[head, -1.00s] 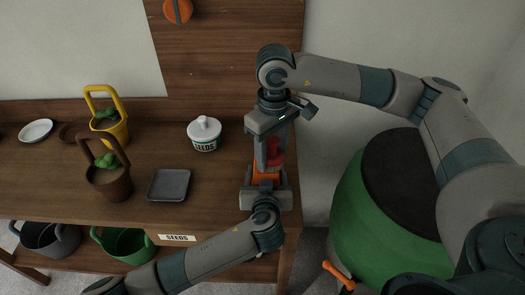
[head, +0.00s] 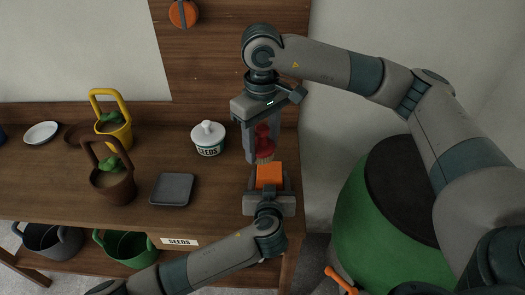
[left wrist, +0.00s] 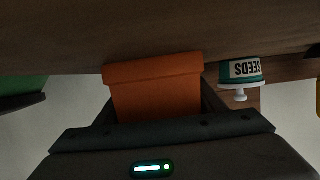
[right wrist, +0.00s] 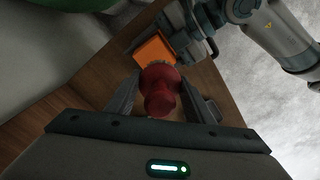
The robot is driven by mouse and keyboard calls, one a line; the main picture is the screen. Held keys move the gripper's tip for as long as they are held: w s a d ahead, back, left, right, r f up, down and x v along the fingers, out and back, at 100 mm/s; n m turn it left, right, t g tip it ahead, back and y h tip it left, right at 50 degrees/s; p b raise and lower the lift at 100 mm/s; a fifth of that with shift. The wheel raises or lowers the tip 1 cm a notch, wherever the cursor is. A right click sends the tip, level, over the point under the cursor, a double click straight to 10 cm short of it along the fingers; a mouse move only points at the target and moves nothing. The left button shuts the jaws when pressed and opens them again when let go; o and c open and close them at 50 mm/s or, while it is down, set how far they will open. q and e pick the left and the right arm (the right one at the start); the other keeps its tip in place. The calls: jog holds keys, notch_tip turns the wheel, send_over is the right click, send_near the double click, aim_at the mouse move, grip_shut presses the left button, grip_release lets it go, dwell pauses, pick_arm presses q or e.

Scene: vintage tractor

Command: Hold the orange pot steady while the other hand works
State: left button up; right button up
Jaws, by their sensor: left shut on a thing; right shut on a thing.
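The orange pot (head: 269,176) stands at the right end of the wooden bench. My left gripper (head: 268,186) is shut on it from the front. In the left wrist view the pot (left wrist: 155,85) sits between the fingers, and it also shows in the right wrist view (right wrist: 154,50). My right gripper (head: 262,148) is shut on a red object (head: 264,140) with a knob-like top, just behind and above the pot. The red object (right wrist: 160,90) sits between the right fingers; its lower end is hard to make out. I cannot see inside the pot.
A white seeds jar (head: 208,139) and a grey square tray (head: 172,189) lie to the left. A brown basket pot (head: 113,186) and a yellow one (head: 114,131) hold plants further left. A green drum (head: 365,215) stands right of the bench. Green and grey buckets sit below.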

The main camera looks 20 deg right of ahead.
aim_at(262, 128)
jog(key=shift+r, duration=1.6)
pick_arm(q)
jog(key=o, duration=1.9)
jog(key=shift+o, duration=0.2)
jog(key=shift+s, duration=0.15)
jog(key=v, duration=1.1)
jog(key=shift+s+a+r, duration=0.15)
jog(key=shift+s+r, duration=0.05)
jog(key=shift+s, duration=0.1)
